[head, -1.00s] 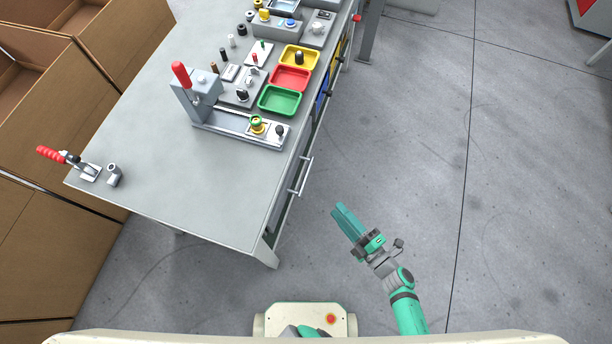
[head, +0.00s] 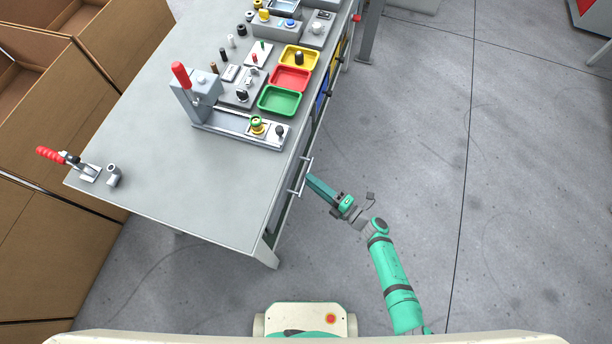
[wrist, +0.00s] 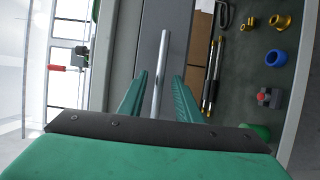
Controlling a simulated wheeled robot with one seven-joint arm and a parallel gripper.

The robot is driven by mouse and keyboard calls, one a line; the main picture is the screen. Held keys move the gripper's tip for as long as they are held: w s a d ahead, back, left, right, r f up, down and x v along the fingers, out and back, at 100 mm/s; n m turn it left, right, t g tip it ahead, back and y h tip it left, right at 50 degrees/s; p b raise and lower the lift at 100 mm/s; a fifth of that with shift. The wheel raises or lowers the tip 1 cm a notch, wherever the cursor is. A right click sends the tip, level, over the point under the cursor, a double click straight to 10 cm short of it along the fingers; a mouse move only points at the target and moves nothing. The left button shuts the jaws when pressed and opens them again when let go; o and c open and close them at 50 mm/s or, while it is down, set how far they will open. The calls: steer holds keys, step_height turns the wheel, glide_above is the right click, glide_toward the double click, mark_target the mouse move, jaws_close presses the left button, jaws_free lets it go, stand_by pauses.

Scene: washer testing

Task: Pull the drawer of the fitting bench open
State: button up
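The fitting bench (head: 175,190) has a grey top, and its drawer front faces right in the head view. The drawer's metal bar handle (head: 299,187) stands out from that front. The drawer looks shut, though the front is seen steeply from above. My gripper (head: 310,179) is at the handle, its fingertips pointing at the bench. In the wrist view the handle (wrist: 163,62) runs into the gap between the two green fingers of my gripper (wrist: 160,95). A gap shows on each side of the bar, so the fingers are open around it, not clamped.
Green (head: 279,100), red (head: 291,78) and yellow (head: 299,57) trays and a red-handled press (head: 200,92) stand on the bench. Cardboard boxes (head: 60,240) are at left. The floor (head: 420,150) right of the bench is clear. The wrist view shows a dark surface with small parts.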

steer(key=shift+x, duration=1.85)
steer(key=shift+c, duration=0.7)
jaws_close()
